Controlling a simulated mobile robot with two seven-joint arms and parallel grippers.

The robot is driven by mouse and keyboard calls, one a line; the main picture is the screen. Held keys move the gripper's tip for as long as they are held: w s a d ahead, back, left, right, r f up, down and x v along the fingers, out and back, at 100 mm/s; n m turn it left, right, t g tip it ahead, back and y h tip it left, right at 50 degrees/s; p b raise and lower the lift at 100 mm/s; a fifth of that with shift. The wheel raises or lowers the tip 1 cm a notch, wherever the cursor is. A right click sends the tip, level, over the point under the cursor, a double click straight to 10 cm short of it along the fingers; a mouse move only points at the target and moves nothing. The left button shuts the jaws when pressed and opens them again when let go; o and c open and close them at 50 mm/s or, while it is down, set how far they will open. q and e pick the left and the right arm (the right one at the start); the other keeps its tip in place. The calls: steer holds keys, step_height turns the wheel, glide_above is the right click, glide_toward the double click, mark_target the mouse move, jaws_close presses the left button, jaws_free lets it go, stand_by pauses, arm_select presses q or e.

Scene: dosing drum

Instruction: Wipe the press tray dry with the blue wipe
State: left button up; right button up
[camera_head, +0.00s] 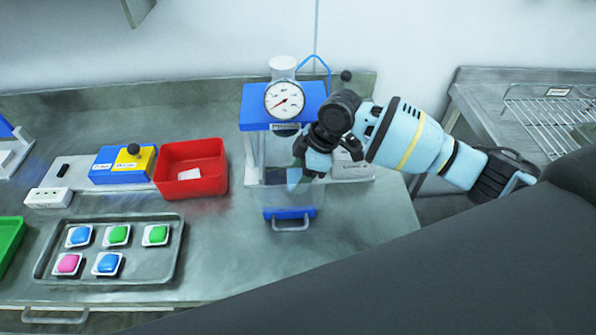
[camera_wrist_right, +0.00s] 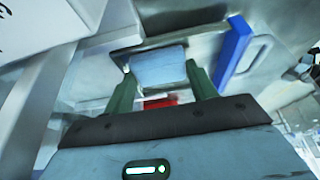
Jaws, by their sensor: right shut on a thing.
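The blue wipe (camera_head: 293,179) is a small light-blue cloth below my right gripper (camera_head: 308,165) in the head view. The right wrist view shows the wipe (camera_wrist_right: 158,68) between the two green fingers of the right gripper (camera_wrist_right: 160,75), which is shut on it. The press (camera_head: 257,117) has a blue top and a round dial gauge. The press tray (camera_head: 290,213) has a blue front with a grey handle and sticks out at the front. My gripper is over it, partly hiding the press opening. I cannot tell whether the wipe touches the tray. My left gripper is not in view.
A red bin (camera_head: 191,170) stands left of the press, beside a blue and yellow box (camera_head: 122,165). A metal tray (camera_head: 150,262) with several coloured pods lies at the front left. A wire rack (camera_head: 550,125) is at the right. The bench right of the press tray is clear.

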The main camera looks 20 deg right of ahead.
steer(key=shift+w+a+f, duration=0.1)
steer(key=shift+w+a, duration=0.05)
steer(key=shift+a, duration=0.65)
steer(key=shift+w+a, duration=0.2)
steer(key=shift+a, duration=0.45)
steer(key=shift+w+a, duration=0.2)
steer(key=shift+a, duration=0.4)
steer(key=shift+d, duration=0.2)
steer(key=shift+s+d+p, duration=0.15)
steer(key=shift+s+d, duration=0.05)
steer(key=shift+d, duration=0.45)
steer(key=shift+s+d+p, duration=0.15)
steer(key=shift+d, duration=0.45)
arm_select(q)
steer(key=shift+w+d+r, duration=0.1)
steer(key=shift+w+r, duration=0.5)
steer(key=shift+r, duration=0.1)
arm_select(e)
steer(key=shift+s+d, duration=0.25)
steer(key=shift+d, duration=0.4)
steer(key=shift+a, duration=0.1)
